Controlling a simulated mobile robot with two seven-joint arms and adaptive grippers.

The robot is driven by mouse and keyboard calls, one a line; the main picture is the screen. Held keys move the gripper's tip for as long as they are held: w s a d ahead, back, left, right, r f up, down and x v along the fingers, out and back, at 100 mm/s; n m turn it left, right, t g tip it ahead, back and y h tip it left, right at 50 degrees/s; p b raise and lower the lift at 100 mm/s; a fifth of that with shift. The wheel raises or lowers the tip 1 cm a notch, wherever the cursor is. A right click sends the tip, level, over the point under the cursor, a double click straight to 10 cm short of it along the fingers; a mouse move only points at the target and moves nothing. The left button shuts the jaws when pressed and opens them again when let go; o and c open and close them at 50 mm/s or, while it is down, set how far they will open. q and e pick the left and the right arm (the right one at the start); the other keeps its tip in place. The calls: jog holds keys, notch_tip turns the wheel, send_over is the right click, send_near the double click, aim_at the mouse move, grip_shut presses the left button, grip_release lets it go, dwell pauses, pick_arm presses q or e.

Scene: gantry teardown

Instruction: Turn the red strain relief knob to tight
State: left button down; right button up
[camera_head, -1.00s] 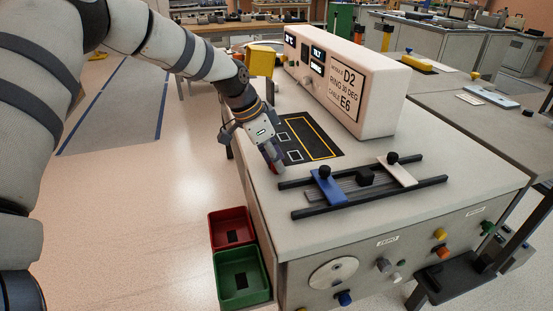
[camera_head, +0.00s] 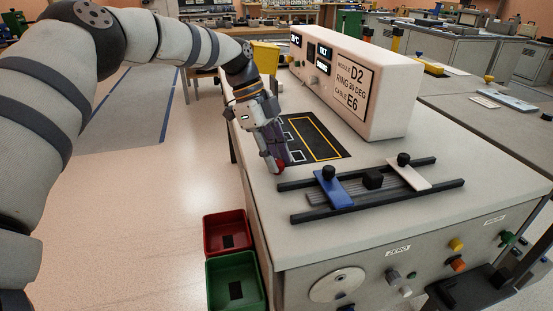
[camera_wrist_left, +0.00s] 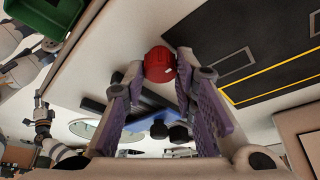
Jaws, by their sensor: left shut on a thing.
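The red strain relief knob (camera_head: 280,166) is on the bench top at the left edge, in front of the black mat. In the left wrist view the round red knob (camera_wrist_left: 159,64) sits between the tips of my purple-padded fingers, with a small white mark on its face. My left gripper (camera_head: 276,163) reaches down to it and is shut on it. Any tight marking around the knob is hidden or too small to read. My right gripper is not seen.
A rail fixture with a blue slider (camera_head: 332,190) and a white slider (camera_head: 410,173) lies to the right. The white module box (camera_head: 352,85) stands behind. A red bin (camera_head: 227,233) and a green bin (camera_head: 236,280) are by the bench's left side.

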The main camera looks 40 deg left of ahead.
pick_arm(q)
jog(key=shift+f+m, duration=0.1)
jog(key=shift+m, duration=0.2)
dwell(0.4)
jog(key=c, duration=1.3)
grip_release()
jog(key=v, duration=1.2)
jog(key=shift+w, duration=0.2)
